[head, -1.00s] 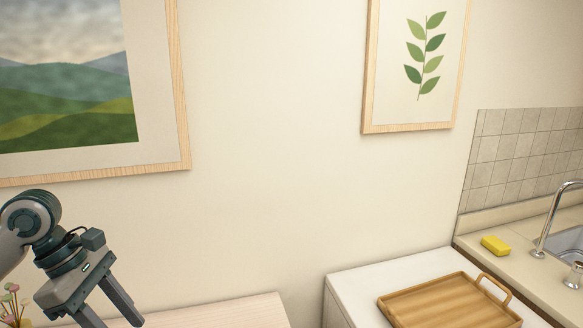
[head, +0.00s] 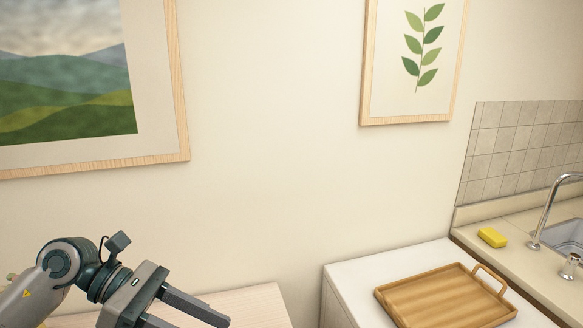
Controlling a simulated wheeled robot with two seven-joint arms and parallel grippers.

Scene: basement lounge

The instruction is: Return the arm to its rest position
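My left arm comes in from the lower left. Its gripper (head: 196,320) points to the lower right above the light wooden surface (head: 255,302), with its two dark fingers apart. Nothing shows between the fingers, though the lower finger is partly cut off by the bottom edge. My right arm and gripper are not in view.
A wooden tray (head: 440,296) with handles lies on a white-topped unit (head: 350,273). A yellow sponge (head: 492,237) lies on the counter beside the faucet (head: 545,215) and sink. A landscape picture (head: 70,80) and a leaf picture (head: 415,60) hang on the wall.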

